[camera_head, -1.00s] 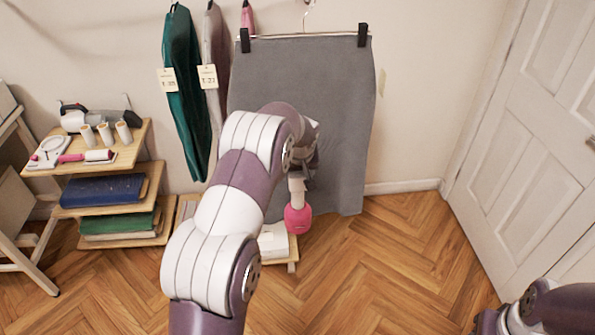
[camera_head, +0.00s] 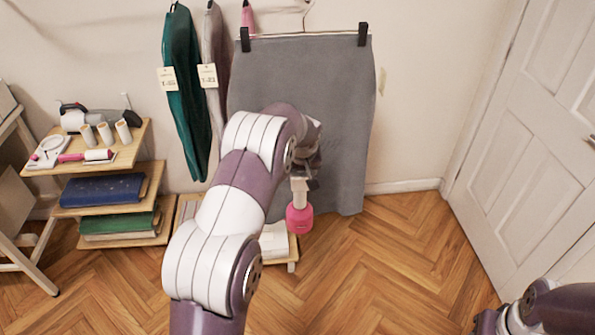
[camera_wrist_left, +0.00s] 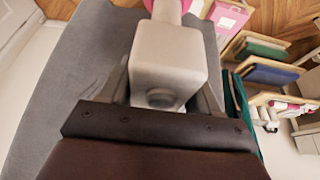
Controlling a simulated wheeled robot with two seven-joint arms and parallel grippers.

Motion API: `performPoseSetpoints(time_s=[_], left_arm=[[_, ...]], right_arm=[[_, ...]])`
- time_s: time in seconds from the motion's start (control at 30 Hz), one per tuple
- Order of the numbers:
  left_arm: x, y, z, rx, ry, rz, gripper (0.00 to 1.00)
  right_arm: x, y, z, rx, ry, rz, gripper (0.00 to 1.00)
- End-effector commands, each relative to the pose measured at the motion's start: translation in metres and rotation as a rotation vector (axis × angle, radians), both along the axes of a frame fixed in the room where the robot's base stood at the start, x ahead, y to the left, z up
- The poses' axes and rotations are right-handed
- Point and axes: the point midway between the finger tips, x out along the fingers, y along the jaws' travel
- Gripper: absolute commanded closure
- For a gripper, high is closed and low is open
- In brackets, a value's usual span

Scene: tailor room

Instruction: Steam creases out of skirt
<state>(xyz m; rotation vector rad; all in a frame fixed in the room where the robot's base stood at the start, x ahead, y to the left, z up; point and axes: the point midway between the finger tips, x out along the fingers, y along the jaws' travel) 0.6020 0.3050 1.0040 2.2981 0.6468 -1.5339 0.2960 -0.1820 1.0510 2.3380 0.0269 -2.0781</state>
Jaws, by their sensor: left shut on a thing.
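The grey skirt (camera_head: 345,110) hangs by two black clips from a hanger against the wall; my left arm covers part of its lower half. The left gripper (camera_head: 306,182) is in front of the skirt's lower middle, shut on the pink and white steamer (camera_head: 299,218). The steamer's pink round body hangs below the gripper. In the left wrist view the steamer's pale block-like part (camera_wrist_left: 168,70) sits between the fingers, with the skirt (camera_wrist_left: 75,75) behind it. Whether the steamer touches the cloth cannot be told. The right gripper is out of view; only part of my right arm shows.
Green and grey garments with tags (camera_head: 187,95) hang left of the skirt. A stepped wooden shelf (camera_head: 130,150) with rollers, brushes and folded cloth stands at left. A low board (camera_head: 292,262) holds white items. A white door (camera_head: 530,130) is at right; the floor before it is clear.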

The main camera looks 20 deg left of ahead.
Motion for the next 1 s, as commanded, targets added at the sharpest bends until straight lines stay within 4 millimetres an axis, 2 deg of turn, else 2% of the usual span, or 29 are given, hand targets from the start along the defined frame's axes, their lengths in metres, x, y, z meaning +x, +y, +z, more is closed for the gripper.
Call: performPoseSetpoints(time_s=[1.0], left_arm=[[0.041, -0.065, -0.033, 0.000, -0.007, -0.002, 1.00]], right_arm=[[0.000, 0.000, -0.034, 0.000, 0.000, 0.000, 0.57]])
